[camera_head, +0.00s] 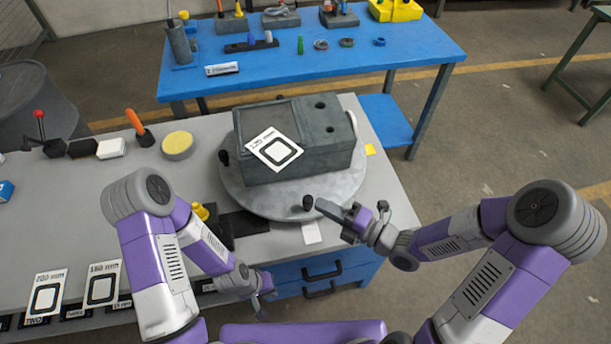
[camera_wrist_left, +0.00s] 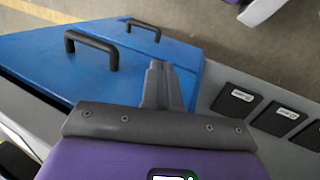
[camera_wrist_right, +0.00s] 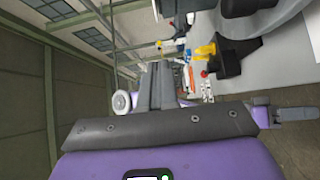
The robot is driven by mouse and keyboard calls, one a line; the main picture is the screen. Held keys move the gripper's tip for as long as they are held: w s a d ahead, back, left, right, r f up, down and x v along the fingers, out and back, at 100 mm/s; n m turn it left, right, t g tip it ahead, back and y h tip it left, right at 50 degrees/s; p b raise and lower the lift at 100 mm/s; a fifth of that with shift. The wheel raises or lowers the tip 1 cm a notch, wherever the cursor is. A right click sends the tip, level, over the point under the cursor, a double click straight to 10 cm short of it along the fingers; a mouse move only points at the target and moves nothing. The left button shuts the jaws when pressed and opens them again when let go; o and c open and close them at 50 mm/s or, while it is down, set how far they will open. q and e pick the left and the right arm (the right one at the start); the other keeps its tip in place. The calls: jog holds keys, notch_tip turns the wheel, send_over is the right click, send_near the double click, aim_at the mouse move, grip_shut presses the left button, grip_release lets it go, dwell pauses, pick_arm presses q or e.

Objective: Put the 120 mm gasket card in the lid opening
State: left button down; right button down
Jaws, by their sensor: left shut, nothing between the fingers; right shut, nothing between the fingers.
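The gasket card (camera_head: 274,148), white with a black square outline and print that seems to read 120 mm, lies askew on top of the dark grey housing (camera_head: 310,158). The lid opening (camera_head: 268,118) looks like the darker rectangle in the housing's top left; the card covers its front part and reaches the housing's front edge. I cannot tell whether any of the card sits down inside. My left gripper (camera_head: 264,291) is shut and empty in front of the bench, near the blue drawers. My right gripper (camera_head: 325,206) is shut and empty, just in front of the turntable, apart from the card.
The housing stands on a round grey turntable (camera_head: 235,190) with black knobs. Cards marked 200 mm (camera_head: 44,296) and 160 mm (camera_head: 102,288) stand at the bench's front left. A yellow-topped disc (camera_head: 178,143) and an orange-handled tool (camera_head: 134,120) are left. A blue table (camera_head: 330,55) stands behind.

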pick_arm(q)
jog(key=shift+s+f+b, duration=0.15)
jog(key=shift+f+b, duration=0.8)
jog(key=shift+f, duration=0.1)
jog(key=shift+s+f+b, duration=0.15)
jog(key=shift+f+b, duration=0.8)
jog(key=shift+f, duration=0.05)
pick_arm(e)
jog(key=w+d+x, duration=0.1)
jog(key=w+x, duration=0.1)
jog(key=x, duration=1)
